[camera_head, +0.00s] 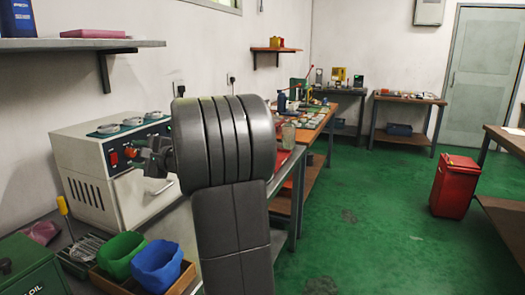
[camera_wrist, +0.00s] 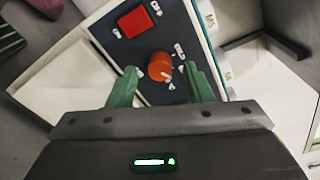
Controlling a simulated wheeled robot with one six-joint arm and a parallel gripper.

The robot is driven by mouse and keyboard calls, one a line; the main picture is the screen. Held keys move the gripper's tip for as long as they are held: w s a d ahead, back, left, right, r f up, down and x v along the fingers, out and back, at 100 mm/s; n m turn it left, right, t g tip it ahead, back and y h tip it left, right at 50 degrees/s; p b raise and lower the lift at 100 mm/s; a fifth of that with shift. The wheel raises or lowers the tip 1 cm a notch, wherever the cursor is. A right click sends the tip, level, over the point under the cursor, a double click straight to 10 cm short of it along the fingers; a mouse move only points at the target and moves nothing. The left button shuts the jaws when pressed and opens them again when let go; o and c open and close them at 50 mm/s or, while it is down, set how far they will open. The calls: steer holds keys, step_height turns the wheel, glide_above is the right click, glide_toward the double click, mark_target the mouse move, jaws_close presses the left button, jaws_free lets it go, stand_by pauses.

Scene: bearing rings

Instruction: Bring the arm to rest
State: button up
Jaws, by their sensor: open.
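My arm fills the middle of the head view, and my gripper (camera_head: 150,158) is at its left, in front of the control panel of a cream machine (camera_head: 75,155). In the wrist view my gripper (camera_wrist: 162,72) has its two green fingers apart. A round red knob (camera_wrist: 159,66) on the dark panel shows between the fingertips. I cannot tell how far the tips are from it, and nothing is held. A red square switch (camera_wrist: 135,22) is beside the knob; it also shows in the head view (camera_head: 113,158).
Several rings (camera_head: 108,129) sit on top of the machine. A green bin (camera_head: 120,254) and a blue bin (camera_head: 157,265) stand below it. A wall shelf (camera_head: 75,43) is above. A cluttered workbench (camera_head: 315,130) lies beyond. The green floor at right is open around a red waste bin (camera_head: 453,187).

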steer(key=shift+w+a, duration=0.1)
steer(key=shift+a, duration=0.15)
steer(key=shift+d, duration=0.15)
